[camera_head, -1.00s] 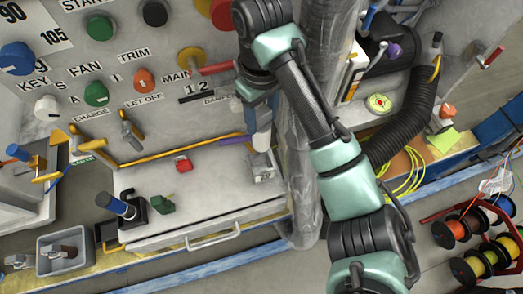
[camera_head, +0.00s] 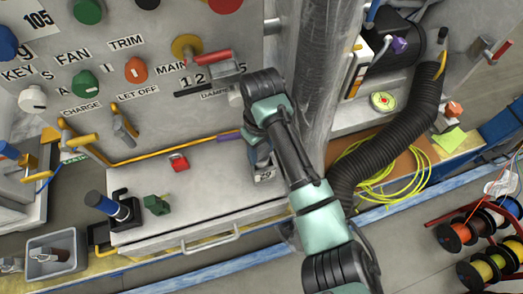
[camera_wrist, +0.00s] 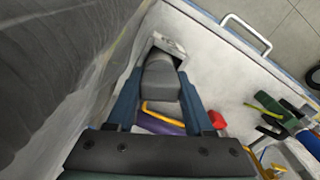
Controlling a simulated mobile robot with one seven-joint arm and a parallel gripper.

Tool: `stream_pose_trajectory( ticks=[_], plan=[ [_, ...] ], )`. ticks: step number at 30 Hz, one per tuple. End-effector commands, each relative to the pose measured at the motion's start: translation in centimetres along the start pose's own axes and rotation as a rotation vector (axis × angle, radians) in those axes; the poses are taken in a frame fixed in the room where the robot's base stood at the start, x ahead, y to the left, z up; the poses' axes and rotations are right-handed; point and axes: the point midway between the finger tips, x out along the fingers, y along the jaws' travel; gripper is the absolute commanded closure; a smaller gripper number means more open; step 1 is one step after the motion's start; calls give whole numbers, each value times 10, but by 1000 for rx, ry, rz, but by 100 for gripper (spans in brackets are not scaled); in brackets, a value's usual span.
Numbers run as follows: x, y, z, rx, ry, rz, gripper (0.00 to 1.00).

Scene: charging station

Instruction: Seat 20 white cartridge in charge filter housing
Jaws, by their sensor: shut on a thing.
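The white cartridge marked "20" (camera_head: 264,174) stands on the right end of the pale bench top. In the wrist view its pale square end (camera_wrist: 170,44) lies beyond the fingertips, with a grey stem (camera_wrist: 160,88) running up between them. My gripper (camera_wrist: 160,76) has its two blue fingers closed on that stem. In the head view my arm hides most of the fingers and the stem. The label "CHARGE" (camera_head: 81,106) is on the panel at left, above yellow-handled fittings (camera_head: 80,140). I cannot tell which part is the charge filter housing.
A wrapped vertical pipe (camera_head: 323,80) stands close right of my gripper. A blue-handled tool (camera_head: 108,206) and green piece (camera_head: 157,204) are farther left. A black hose (camera_head: 395,150) is at right.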

Motion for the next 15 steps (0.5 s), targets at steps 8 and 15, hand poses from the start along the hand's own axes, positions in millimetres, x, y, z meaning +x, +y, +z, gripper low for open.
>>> stream_pose_trajectory(
  ticks=[8, 15],
  plan=[
    [11, 0, 0, 0, 1, 0, 100],
    [15, 0, 0, 0, 1, -1, 46]
  ],
)
